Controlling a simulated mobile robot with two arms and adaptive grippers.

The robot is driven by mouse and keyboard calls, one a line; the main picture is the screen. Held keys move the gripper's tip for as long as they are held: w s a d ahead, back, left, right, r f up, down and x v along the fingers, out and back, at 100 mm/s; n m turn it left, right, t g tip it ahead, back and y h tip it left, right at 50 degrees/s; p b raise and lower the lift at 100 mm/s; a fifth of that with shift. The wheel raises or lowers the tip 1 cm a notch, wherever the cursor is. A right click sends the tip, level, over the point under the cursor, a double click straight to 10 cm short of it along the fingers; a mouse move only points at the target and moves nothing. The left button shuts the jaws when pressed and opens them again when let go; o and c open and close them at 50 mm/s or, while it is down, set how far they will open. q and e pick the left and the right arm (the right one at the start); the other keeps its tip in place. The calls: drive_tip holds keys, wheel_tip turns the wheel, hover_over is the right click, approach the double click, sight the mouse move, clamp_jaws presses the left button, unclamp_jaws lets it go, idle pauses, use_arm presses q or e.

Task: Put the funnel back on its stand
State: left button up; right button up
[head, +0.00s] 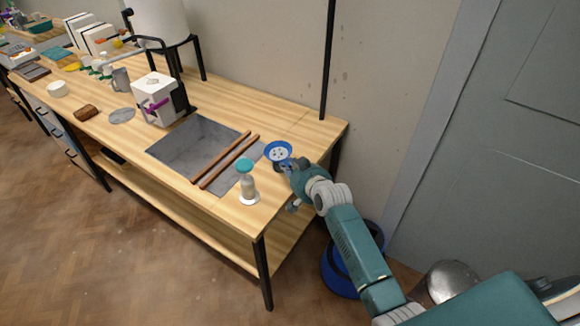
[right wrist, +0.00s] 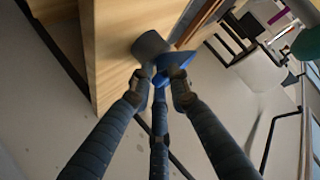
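A blue funnel (head: 278,151) with a pale, dotted inside shows near the right end of the wooden table. My right gripper (head: 289,167) is at its near right side, with its fingers closed in on it. In the right wrist view my fingers (right wrist: 160,82) meet on the blue part of the funnel (right wrist: 177,59). From these views I cannot tell whether the funnel touches the table. An upright piece with a teal top (head: 245,166) and a white round base stands on the table, left of and nearer than the funnel. I cannot tell whether it is the stand. My left gripper is out of view.
Two brown rods (head: 226,160) lie across a grey slab (head: 188,146) left of the funnel. A white box-shaped device (head: 157,99) stands farther left. A blue bucket (head: 340,277) is on the floor right of the table (head: 243,222).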

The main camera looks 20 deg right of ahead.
drive_tip(key=o, duration=0.4)
drive_tip(key=shift+f, duration=0.1)
drive_tip(key=v, duration=1.2)
drive_tip(key=shift+d, duration=0.1)
